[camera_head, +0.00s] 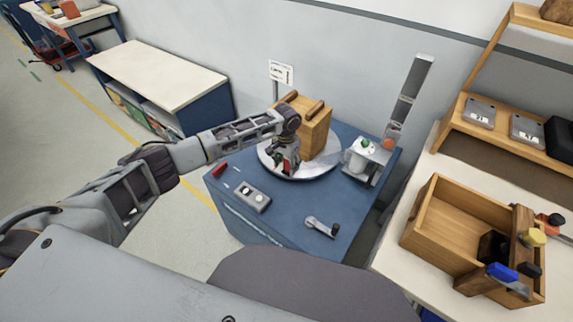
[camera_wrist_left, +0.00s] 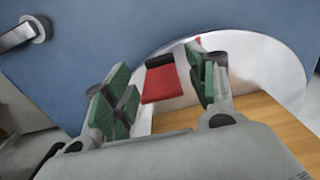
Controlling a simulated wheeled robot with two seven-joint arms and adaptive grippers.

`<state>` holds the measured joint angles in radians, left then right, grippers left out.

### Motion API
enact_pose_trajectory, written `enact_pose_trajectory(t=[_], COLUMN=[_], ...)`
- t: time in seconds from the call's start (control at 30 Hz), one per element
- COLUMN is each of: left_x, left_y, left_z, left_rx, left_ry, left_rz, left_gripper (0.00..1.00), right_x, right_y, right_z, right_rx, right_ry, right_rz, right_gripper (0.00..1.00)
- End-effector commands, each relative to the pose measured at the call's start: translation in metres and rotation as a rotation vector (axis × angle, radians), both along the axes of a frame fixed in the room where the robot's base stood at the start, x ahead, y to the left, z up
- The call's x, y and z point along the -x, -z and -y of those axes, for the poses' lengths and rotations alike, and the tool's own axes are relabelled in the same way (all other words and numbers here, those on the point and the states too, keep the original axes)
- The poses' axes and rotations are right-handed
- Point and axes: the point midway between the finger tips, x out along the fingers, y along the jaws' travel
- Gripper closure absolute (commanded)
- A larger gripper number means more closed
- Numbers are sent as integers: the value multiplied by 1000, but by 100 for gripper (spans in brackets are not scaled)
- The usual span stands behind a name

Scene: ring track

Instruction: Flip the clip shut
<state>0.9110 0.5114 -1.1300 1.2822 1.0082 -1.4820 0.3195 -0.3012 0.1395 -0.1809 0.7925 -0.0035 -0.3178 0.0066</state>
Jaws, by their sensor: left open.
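A red piece with a black end, apparently the clip (camera_wrist_left: 160,82), lies by the round metal plate (camera_wrist_left: 270,58) between my left fingers in the left wrist view. In the head view the plate (camera_head: 270,163) sits on the blue table and carries a wooden block with dark bars (camera_head: 316,130). My left gripper (camera_head: 286,163) points down over the plate, in front of the block. Its green-padded fingers (camera_wrist_left: 160,95) are open, apart on either side of the red piece. I cannot tell whether they touch it. In the head view the gripper mostly hides the clip. My right gripper is not in view.
The blue table (camera_head: 285,220) also holds a grey button box (camera_head: 252,197), a small red object (camera_head: 218,170), a metal crank (camera_head: 321,227) and a white device (camera_head: 365,157). A tall grey post (camera_head: 408,95) rises behind. A wooden crate (camera_head: 440,215) stands at right.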

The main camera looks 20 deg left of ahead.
Motion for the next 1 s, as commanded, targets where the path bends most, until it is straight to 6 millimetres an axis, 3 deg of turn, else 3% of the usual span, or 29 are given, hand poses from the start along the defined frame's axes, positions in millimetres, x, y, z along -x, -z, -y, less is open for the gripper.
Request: enact_pose_trajectory(t=[0.27,0.63,1.0], left_x=[0,0,-3], left_y=[1,0,-1], left_z=[0,0,1], left_rx=[0,0,-13], left_ry=[0,0,-2], left_rz=[0,0,-33], left_gripper=[43,88,89], right_x=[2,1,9], right_y=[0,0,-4], right_z=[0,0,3], right_rx=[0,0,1], right_ry=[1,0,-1], right_rz=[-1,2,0], right_gripper=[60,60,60])
